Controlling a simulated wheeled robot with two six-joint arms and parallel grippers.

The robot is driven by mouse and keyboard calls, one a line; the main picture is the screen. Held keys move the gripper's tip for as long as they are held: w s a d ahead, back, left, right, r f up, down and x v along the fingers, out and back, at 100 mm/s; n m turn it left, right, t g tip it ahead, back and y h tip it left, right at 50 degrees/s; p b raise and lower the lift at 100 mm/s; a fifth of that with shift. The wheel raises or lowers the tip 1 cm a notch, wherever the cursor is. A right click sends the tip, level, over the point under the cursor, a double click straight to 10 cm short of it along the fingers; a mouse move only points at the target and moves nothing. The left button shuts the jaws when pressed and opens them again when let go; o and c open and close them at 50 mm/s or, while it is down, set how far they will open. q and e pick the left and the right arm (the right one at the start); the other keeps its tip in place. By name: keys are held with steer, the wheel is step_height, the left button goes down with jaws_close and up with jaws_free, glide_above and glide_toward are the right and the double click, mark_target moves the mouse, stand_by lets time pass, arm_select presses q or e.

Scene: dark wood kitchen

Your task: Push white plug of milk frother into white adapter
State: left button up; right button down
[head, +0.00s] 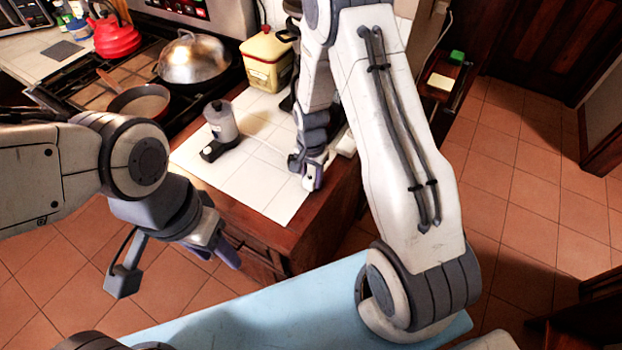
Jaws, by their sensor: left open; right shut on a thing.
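The milk frother (221,122), a pale grey jug on a black base, stands upright on the white tiled counter. My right gripper (311,181) is low at the counter's right front edge, to the right of the frother. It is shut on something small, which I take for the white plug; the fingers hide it. A white piece (346,144) just right of my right wrist may be the white adapter, partly covered by the arm. I cannot tell whether plug and adapter touch. My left gripper (222,252) is open and empty, in front of the counter.
The tiled counter (262,190) is clear in front of the frother. A yellow canister (267,58) stands behind it. The stove at left holds a lidded pan (187,58), a saucepan (139,103) and a red kettle (116,36). Open tiled floor lies at right.

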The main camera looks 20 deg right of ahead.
mark_target(314, 178)
steer(key=r, duration=0.1)
steer(key=r+b, duration=0.1)
steer(key=r, duration=0.1)
steer(key=s+r, duration=0.1)
steer(key=shift+d+r+b, duration=0.15)
steer(key=shift+d+b, duration=0.1)
steer(key=shift+b, duration=0.1)
steer(key=s+d+r+b, duration=0.1)
steer(key=s+d+r, duration=0.2)
steer(key=s+r, duration=0.3)
steer(key=s, duration=0.4)
steer(key=shift+d+r+b, duration=0.25)
steer(key=shift+d+b, duration=0.15)
steer(key=w+a+f+n+p, duration=0.3)
steer(key=w+a+n+p, duration=0.2)
steer(key=n+p, duration=0.3)
steer(key=shift+w+n, duration=0.45)
steer(key=shift+n, duration=0.75)
steer(key=shift+a+f, duration=0.1)
steer(key=shift+a, duration=0.1)
